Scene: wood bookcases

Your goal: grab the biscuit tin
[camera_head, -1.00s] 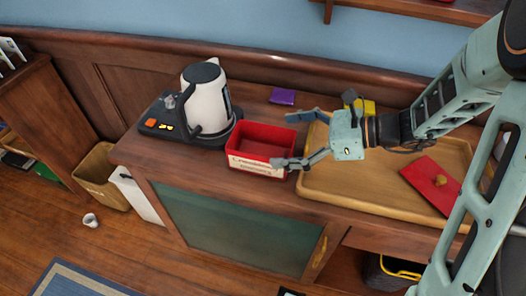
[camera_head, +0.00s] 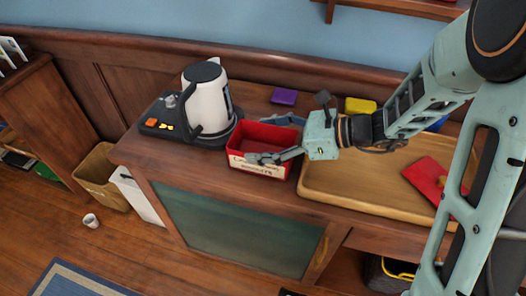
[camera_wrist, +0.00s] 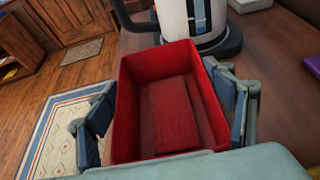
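The biscuit tin (camera_head: 238,160) is a red, open, rectangular box with a pale lettered label on its front. It stands upright on the wooden cabinet top, right of the kettle. In the wrist view the tin (camera_wrist: 170,105) looks empty, with its red floor showing. My gripper (camera_head: 264,139) is open and straddles the tin from the right. In the wrist view one finger is left of the tin and one right, and the gripper (camera_wrist: 166,112) has not closed on it. Whether either finger touches the walls I cannot tell.
A white and black kettle (camera_head: 206,98) stands on a dark base close left of the tin. A wooden tray (camera_head: 345,185) lies to the right, with a red knobbed lid (camera_head: 425,177) on it. Purple (camera_head: 284,96) and yellow (camera_head: 361,106) items lie behind.

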